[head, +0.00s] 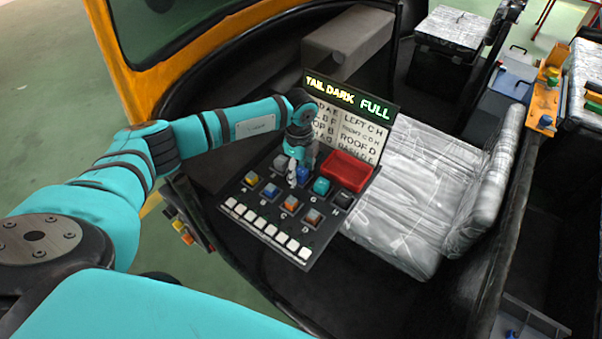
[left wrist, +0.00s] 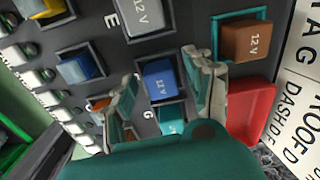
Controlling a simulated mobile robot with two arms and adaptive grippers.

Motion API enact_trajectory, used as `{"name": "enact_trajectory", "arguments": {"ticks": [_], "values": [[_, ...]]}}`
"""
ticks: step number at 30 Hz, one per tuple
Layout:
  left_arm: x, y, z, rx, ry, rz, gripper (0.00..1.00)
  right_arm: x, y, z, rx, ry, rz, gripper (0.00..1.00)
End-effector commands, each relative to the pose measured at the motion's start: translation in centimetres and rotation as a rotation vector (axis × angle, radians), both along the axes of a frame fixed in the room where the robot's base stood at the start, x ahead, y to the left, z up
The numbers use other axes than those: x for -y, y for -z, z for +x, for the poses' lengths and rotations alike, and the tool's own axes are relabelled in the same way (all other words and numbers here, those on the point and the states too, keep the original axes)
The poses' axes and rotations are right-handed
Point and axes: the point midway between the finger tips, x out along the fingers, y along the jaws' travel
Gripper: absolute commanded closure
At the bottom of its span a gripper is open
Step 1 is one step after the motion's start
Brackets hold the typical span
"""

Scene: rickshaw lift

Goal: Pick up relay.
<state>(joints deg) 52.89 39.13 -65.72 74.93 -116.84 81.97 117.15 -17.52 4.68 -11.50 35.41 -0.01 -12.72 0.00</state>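A dark panel (head: 262,207) holds several coloured relays in labelled sockets. A blue 12V relay (left wrist: 160,82) sits in its socket in the left wrist view; it shows partly in the head view (head: 303,174), beside my fingers. My left gripper (left wrist: 164,88) is open, one finger on each side of this relay in the picture. I cannot tell whether the fingers touch it. A grey relay (left wrist: 145,16), a brown relay (left wrist: 246,42) in a teal-edged socket and a teal relay (left wrist: 172,122) are around it; the teal one also shows in the head view (head: 321,186). My right gripper is not in view.
A red tray (head: 348,170) lies on the panel right of the gripper. A sign (head: 350,98) reading "TAIL DARK FULL" and a label card (head: 345,132) stand behind. White switches (head: 268,229) line the front edge. A silver-wrapped seat (head: 415,200) is to the right.

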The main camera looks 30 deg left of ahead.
Motion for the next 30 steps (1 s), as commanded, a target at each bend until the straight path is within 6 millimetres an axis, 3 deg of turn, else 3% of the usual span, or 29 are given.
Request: {"name": "enact_trajectory", "arguments": {"ticks": [2,11,22,30], "values": [[0.0,0.0,0.0,0.000,0.000,0.000,0.59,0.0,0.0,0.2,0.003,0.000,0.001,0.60],[0.0,-0.1,0.0,0.000,-0.001,0.000,0.99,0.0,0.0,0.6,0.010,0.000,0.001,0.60],[0.0,-0.5,0.1,0.002,-0.001,-0.001,0.99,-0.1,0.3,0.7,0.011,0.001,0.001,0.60],[0.1,-3.4,-0.5,0.002,0.002,0.000,0.99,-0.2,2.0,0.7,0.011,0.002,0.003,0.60]]}}
